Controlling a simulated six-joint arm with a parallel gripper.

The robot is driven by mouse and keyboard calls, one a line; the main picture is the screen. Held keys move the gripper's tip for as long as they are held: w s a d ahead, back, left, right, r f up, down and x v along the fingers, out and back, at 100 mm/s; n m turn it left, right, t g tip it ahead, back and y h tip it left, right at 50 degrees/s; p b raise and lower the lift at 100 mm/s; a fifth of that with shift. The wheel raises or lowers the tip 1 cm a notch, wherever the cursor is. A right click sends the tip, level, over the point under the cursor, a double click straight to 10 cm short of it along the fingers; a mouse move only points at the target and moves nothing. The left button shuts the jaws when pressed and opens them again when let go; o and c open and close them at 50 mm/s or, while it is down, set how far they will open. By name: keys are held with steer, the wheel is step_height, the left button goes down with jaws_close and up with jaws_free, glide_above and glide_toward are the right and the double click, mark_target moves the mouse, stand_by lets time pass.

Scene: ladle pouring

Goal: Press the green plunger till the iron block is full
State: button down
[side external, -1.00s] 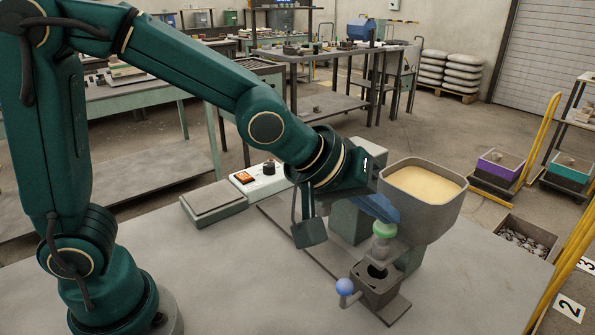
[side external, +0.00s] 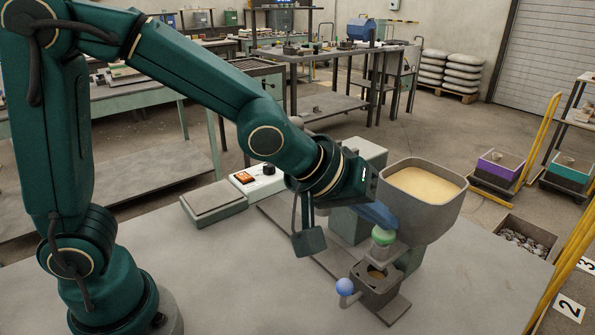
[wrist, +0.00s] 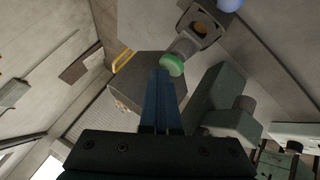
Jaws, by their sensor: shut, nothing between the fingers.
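The green plunger (side external: 383,238) sits on top of a grey spout beside the hopper (side external: 428,222), which holds pale sand-like material. My gripper (side external: 388,222) is shut and empty. Its blue fingertips are at the plunger's top and seem to touch it. In the wrist view the shut fingers (wrist: 161,75) reach the edge of the green plunger (wrist: 173,66). The iron block (side external: 371,295) stands below the spout, with some tan material in its dark opening. The iron block also shows in the wrist view (wrist: 212,27). Its fill level is hard to tell.
A blue ball knob (side external: 345,287) sticks out left of the block. A control box with an orange switch (side external: 244,178) and a flat grey scale-like plate (side external: 213,200) stand behind. The bench top (side external: 240,290) in front is clear.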

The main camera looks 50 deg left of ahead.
mark_target(378, 234)
steer(key=shift+f, duration=0.2)
stand_by(0.3)
steer(key=shift+r, duration=1.45)
steer(key=shift+r, duration=2.55)
step_height(378, 234, up, 4)
steer(key=shift+f, duration=0.1)
stand_by(0.4)
